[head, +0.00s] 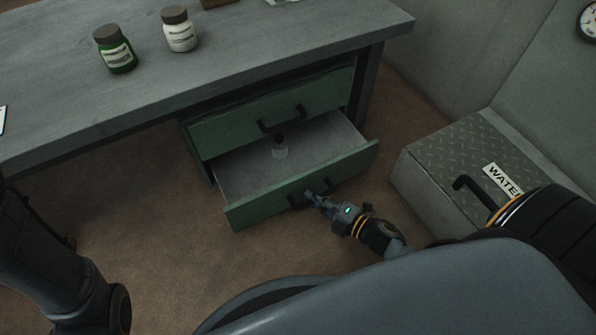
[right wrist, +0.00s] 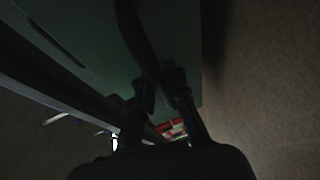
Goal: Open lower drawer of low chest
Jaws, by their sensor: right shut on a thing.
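The low chest (head: 202,172) is green and stands under the grey table. The upper drawer (head: 232,129) is closed, with a dark handle. My right gripper (head: 311,195) is at the lower drawer's dark handle (head: 326,188) and shut on it. In the right wrist view, the gripper fingers (right wrist: 162,92) close around the dark handle bar (right wrist: 137,35) in front of the green drawer front. My left gripper is not in view; only part of the left arm shows.
A green bottle (head: 116,50) and a white bottle (head: 179,30) stand on the grey table (head: 260,62). A metal box marked WATER (head: 446,168) with a dark handle stands to the right of the drawer. Brown floor (head: 150,215) is clear to the left.

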